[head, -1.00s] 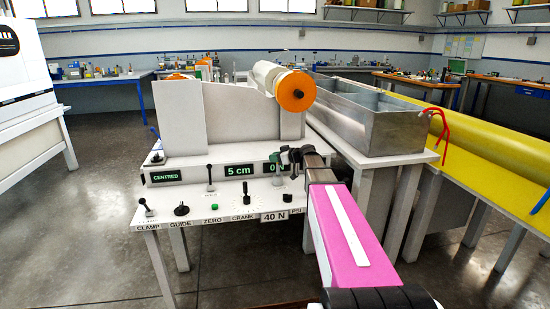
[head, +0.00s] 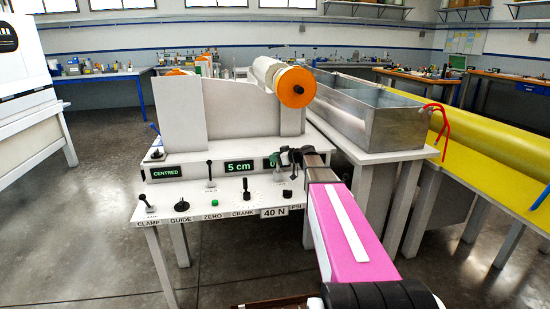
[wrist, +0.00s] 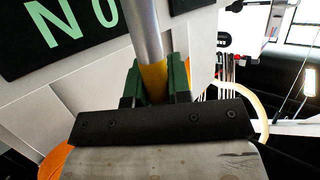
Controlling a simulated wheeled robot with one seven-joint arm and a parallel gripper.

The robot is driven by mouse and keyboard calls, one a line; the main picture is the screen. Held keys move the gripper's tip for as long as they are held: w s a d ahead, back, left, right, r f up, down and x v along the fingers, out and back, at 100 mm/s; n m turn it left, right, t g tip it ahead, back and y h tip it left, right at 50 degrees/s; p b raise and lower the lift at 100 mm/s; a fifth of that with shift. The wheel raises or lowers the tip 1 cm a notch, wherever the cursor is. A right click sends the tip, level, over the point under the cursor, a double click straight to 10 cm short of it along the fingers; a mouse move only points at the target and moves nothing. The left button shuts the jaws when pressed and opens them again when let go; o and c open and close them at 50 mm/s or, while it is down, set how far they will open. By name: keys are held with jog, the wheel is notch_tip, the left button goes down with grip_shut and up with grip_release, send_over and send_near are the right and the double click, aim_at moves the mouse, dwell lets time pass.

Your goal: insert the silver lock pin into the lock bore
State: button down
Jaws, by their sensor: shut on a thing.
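My gripper (wrist: 155,80) has two green fingers, shut on the silver lock pin (wrist: 145,32). The pin has a bright metal shaft and a yellow part between the fingers. Its shaft runs out of the top of the wrist view, so its far tip is hidden there. In the head view my gripper (head: 287,157) is at the right front of the white machine, before the "N" display (wrist: 60,25). The pin is too small to make out there. I cannot identify the lock bore in either view.
The white control panel (head: 175,197) carries levers, knobs and a "5 cm" display (head: 240,166). A roll with an orange end (head: 297,87) sits above. A metal trough (head: 390,125) and a yellow table (head: 510,150) stand at the right. The floor at left is clear.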

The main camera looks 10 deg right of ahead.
jog(key=shift+f, duration=1.1)
jog(key=c, duration=1)
grip_release()
jog(key=shift+f, duration=0.1)
jog(key=shift+s, duration=0.1)
